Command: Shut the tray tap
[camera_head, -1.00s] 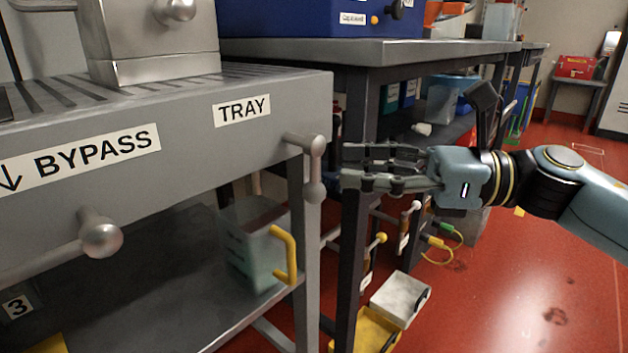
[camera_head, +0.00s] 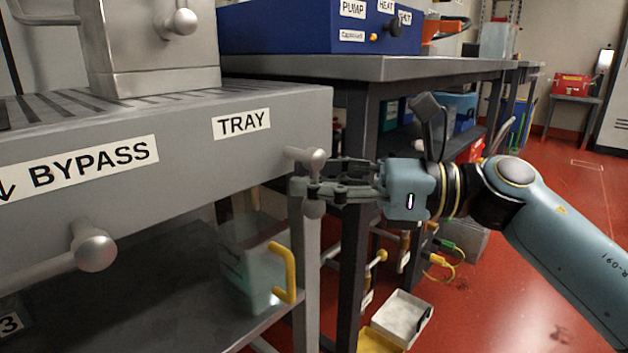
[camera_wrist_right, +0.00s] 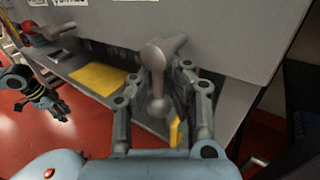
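The tray tap (camera_head: 312,160) is a grey metal tap below and right of the TRAY label, with its round-ended lever hanging down. It also shows in the wrist view (camera_wrist_right: 157,57), with its lower knob between my fingers. My right gripper (camera_head: 303,189) reaches in from the right at the lever. In the wrist view the right gripper's fingers (camera_wrist_right: 158,85) stand apart on either side of the lever, and it looks open around it. Contact cannot be told. A blue and dark gripper at the left of the wrist view appears to be my left gripper (camera_wrist_right: 42,90); its finger state is unclear.
A second tap (camera_head: 93,247) sits below the BYPASS label (camera_head: 90,165). A clear container with a yellow handle (camera_head: 284,272) stands on the shelf below. A dark bench (camera_head: 400,68) with a blue box (camera_head: 300,28) is behind. Red floor is open at right.

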